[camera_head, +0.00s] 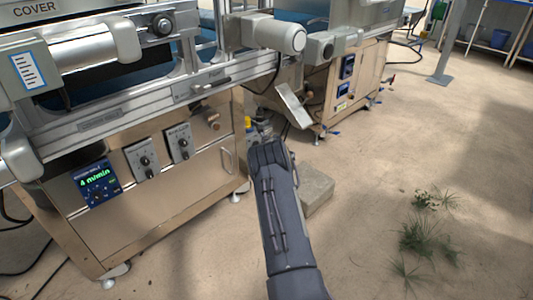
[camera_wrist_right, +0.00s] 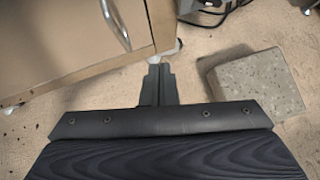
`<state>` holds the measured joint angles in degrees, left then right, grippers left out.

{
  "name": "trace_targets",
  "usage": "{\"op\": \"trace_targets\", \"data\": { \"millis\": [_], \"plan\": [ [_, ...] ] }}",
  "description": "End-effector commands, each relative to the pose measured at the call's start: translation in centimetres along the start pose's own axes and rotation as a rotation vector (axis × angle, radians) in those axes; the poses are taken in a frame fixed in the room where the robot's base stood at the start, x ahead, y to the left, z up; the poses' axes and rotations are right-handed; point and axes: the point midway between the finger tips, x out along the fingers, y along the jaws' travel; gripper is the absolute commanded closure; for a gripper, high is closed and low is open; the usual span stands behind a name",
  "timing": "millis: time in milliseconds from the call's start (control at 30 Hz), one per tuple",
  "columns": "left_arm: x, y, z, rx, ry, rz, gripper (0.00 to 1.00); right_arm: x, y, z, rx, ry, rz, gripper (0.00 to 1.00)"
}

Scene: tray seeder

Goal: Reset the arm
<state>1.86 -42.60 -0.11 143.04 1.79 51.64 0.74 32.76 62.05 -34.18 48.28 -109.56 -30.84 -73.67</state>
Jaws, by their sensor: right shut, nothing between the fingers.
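My right arm (camera_head: 275,215) reaches forward from the bottom middle of the head view, over the bare floor beside the seeder cabinet. In the right wrist view my right gripper (camera_wrist_right: 158,72) is shut and empty, its dark fingers pressed together. It points toward the floor between the cabinet's lower corner and a grey concrete block. In the head view the fingertips are hard to make out against the wrist. My left arm and gripper are in neither view.
The seeder cabinet (camera_head: 160,205) with dials and a lit display stands at left. The concrete block (camera_wrist_right: 255,85) lies right of the gripper, partly behind my arm in the head view. Another machine (camera_head: 345,85) stands behind. The floor at right is open, with weeds (camera_head: 425,238).

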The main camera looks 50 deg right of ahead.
Motion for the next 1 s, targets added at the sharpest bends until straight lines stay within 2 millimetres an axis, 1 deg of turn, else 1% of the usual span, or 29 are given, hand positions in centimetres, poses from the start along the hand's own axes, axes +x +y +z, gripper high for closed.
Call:
{"op": "trace_targets", "data": {
  "millis": [33, 200, 300, 400, 533, 833, 867, 933, 967, 1000],
  "plan": [
    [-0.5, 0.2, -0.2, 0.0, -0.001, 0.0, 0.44, -1.0, 0.1, 0.2, 0.003, 0.001, 0.003, 1.0],
    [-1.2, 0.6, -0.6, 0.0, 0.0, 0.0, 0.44, -3.8, -0.5, 0.3, 0.003, 0.0, 0.002, 1.0],
    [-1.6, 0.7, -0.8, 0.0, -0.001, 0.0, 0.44, -5.5, -0.8, 0.3, 0.003, 0.0, 0.002, 1.0],
    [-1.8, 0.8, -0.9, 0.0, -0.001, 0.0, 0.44, -6.8, -1.0, 0.2, 0.001, 0.001, 0.003, 1.0],
    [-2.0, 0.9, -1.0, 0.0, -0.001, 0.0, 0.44, -7.7, -1.1, 0.1, 0.0, 0.001, 0.003, 1.0],
    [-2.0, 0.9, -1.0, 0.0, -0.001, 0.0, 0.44, -8.0, -1.2, 0.2, 0.004, -0.001, 0.003, 1.0],
    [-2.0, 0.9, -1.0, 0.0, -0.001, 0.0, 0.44, -8.1, -1.2, 0.4, 0.014, -0.007, 0.0, 1.0],
    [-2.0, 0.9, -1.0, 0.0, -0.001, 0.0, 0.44, -9.0, -1.0, 1.6, 0.075, -0.038, -0.011, 1.0],
    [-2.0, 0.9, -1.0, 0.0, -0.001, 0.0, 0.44, -9.7, -0.9, 2.4, 0.121, -0.06, -0.02, 1.0],
    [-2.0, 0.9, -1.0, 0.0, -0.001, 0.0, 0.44, -10.9, -0.8, 3.8, 0.204, -0.097, -0.033, 1.0]
  ]
}}
